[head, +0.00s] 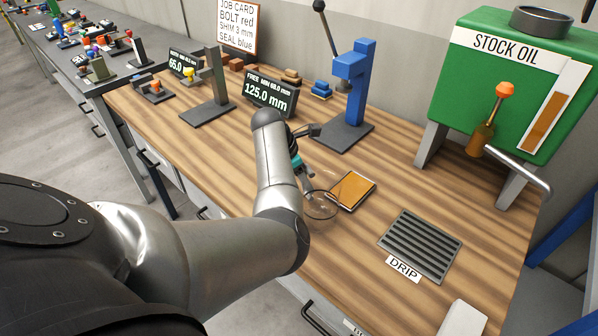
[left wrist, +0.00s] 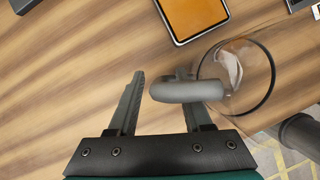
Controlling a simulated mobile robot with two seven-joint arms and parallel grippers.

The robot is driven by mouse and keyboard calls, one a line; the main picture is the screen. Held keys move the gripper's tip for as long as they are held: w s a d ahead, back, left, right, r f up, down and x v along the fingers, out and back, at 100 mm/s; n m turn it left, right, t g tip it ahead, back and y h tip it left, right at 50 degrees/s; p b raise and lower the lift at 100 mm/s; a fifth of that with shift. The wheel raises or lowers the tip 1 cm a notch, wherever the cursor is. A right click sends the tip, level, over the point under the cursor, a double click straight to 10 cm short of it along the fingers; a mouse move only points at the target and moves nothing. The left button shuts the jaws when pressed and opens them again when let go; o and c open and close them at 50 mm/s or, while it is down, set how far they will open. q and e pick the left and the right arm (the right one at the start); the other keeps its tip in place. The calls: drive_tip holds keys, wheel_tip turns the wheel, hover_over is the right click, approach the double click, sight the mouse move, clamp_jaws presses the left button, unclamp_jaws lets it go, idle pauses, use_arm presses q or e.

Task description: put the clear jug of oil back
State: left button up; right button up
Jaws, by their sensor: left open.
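The clear jug (head: 322,205) stands on the wooden bench, partly hidden by my left arm. In the left wrist view it shows as a see-through cup with a dark round rim (left wrist: 272,80) and a thick grey handle (left wrist: 188,91). I cannot make out oil in it. My left gripper (head: 303,178) is at the jug's handle side. In the left wrist view my left gripper (left wrist: 160,85) is open; the handle overlaps its right finger and reaches into the gap. I cannot tell whether they touch. The slatted DRIP tray (head: 421,244) lies bare to the right.
A flat amber-faced panel (head: 352,190) lies just beyond the jug. The green STOCK OIL tank (head: 480,80) with its tap stands at the right. A blue press (head: 352,80) and a 125.0 mm display (head: 269,92) stand behind. A white object (head: 463,318) sits at the front right.

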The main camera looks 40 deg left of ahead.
use_arm(q)
drive_tip(key=p+v, duration=0.2)
drive_tip(key=v, duration=1)
drive_tip(key=shift+a, duration=0.1)
